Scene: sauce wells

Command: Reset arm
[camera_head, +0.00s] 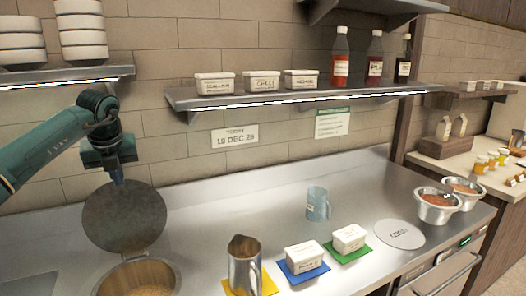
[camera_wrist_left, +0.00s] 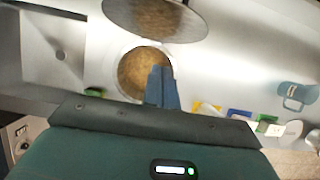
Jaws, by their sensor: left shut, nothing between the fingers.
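My left gripper (camera_head: 118,181) hangs in the air in front of the upper part of a round dark lid (camera_head: 125,218) in the head view. Its fingers are together and empty. In the left wrist view the shut blue fingers (camera_wrist_left: 161,84) show beside the round well (camera_wrist_left: 136,72) of brown contents. The lid stands open behind the well (camera_head: 105,285); I cannot tell whether the fingers touch it. My right gripper is in neither view.
A steel jug (camera_head: 243,265) stands on a yellow mat. White tubs sit on a blue mat (camera_head: 304,275) and a green mat (camera_head: 362,250). A clear blue jug (camera_head: 317,205) stands behind them. A shelf (camera_head: 300,98) with tubs and bottles runs above. The counter's middle is clear.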

